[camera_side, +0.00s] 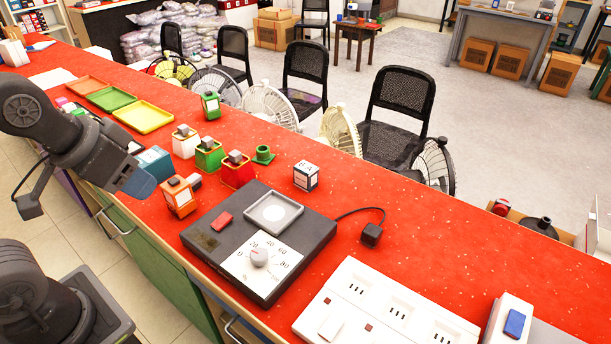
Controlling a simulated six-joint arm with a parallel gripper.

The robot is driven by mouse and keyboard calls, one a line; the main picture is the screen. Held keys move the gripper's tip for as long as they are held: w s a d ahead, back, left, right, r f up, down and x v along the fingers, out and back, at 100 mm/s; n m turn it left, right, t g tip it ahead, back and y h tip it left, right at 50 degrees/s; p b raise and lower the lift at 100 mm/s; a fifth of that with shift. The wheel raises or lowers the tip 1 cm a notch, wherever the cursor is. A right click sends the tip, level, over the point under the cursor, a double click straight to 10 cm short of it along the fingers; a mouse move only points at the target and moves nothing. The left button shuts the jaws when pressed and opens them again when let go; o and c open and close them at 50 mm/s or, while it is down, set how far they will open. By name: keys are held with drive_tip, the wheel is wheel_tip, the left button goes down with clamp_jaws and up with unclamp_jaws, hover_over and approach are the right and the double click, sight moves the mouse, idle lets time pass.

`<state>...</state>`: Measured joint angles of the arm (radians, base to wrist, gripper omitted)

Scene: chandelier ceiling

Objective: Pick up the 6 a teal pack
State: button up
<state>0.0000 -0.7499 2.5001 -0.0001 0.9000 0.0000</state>
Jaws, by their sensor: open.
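A teal pack (157,161) stands on the red counter at the left, close to the counter's near edge. My gripper (134,179) reaches in from the left, just left of and in front of the pack in the picture, and partly overlaps its lower left side. It is open, and I see nothing held in it. I cannot tell whether the fingers touch the pack. Any lettering on the pack is too small to read. A small white box with dark print (306,177) stands apart, farther right.
An orange box (179,197) stands right of the teal pack, with white, green and red boxes behind it. A dark scale (209,243) lies farther right, beside a white socket panel (334,296). Coloured trays (143,117) lie at the back left.

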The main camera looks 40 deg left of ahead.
drive_tip(key=o, duration=0.7)
drive_tip(key=w+r+n+g, duration=0.1)
drive_tip(key=w+r+n, duration=0.3)
drive_tip(key=w, duration=0.6)
drive_tip(key=n+g+y, duration=0.1)
drive_tip(key=n+g, duration=0.2)
drive_tip(key=n, duration=1)
hover_over(305, 167)
drive_tip(key=s+d, duration=0.2)
wheel_tip(305, 167, down, 15)
drive_tip(key=f, duration=0.2)
drive_tip(key=w+f, duration=0.1)
drive_tip(key=f, duration=0.2)
drive_tip(key=a+f, duration=0.1)
drive_tip(key=f, duration=0.1)
drive_tip(key=shift+w+f, duration=0.25)
drive_tip(key=shift+f, duration=0.1)
drive_tip(key=shift+w+a+f, duration=0.1)
drive_tip(key=shift+a+f, duration=0.05)
drive_tip(key=shift+f, duration=0.8)
drive_tip(key=shift+w+a+f, duration=0.15)
drive_tip(key=shift+a+f, duration=0.05)
drive_tip(key=shift+f, duration=0.8)
drive_tip(key=shift+w+a+f, duration=0.1)
drive_tip(key=shift+a+f, duration=0.05)
drive_tip(key=shift+f, duration=0.8)
